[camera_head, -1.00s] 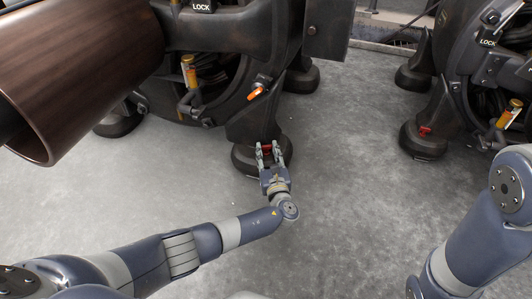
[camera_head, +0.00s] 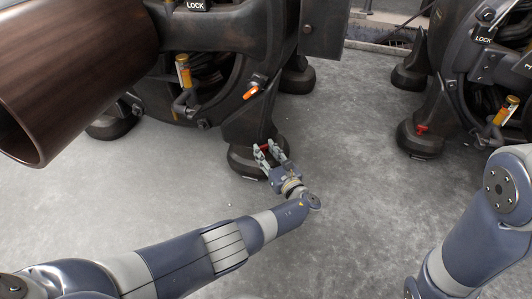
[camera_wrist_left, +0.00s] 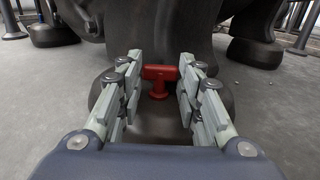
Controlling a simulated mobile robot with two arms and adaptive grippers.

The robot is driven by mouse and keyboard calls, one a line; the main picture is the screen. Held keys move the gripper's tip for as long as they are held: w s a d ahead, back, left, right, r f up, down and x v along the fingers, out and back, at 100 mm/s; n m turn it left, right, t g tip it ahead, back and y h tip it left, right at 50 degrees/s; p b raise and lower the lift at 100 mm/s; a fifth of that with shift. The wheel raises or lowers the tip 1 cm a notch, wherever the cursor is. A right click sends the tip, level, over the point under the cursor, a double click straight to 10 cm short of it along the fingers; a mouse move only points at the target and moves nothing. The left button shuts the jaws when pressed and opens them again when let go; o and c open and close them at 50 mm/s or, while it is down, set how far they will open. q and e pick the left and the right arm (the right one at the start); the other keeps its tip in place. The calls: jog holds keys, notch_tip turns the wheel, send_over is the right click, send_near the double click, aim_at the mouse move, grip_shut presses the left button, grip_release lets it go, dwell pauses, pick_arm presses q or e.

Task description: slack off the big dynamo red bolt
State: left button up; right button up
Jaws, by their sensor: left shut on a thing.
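The big dynamo (camera_head: 232,40) is the dark machine at the upper left, standing on round black feet. Its red bolt (camera_head: 264,149) sits on top of the front foot (camera_head: 240,158). In the left wrist view the red bolt (camera_wrist_left: 159,75) is a T-shaped handle on a short stem. My left gripper (camera_head: 265,147) is at this foot, with one finger on each side of the bolt's crossbar, shut on it. The left wrist view shows the fingers (camera_wrist_left: 158,68) flanking the bolt. My right arm shows at the right edge; its gripper is out of view.
A second dynamo (camera_head: 478,75) stands at the right, with its own red bolt (camera_head: 422,129) on a foot. An orange handle (camera_head: 250,93) is above the left foot. A large brown cylinder (camera_head: 75,70) fills the upper left. The grey floor between the machines is clear.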

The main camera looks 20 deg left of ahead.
pick_arm(q)
jog(key=shift+y, duration=0.3)
dwell(0.4)
jog(key=o, duration=1.1)
jog(key=shift+c, duration=0.2)
jog(key=shift+r, duration=0.15)
jog(key=shift+r, duration=4.9)
jog(key=shift+c, duration=0.3)
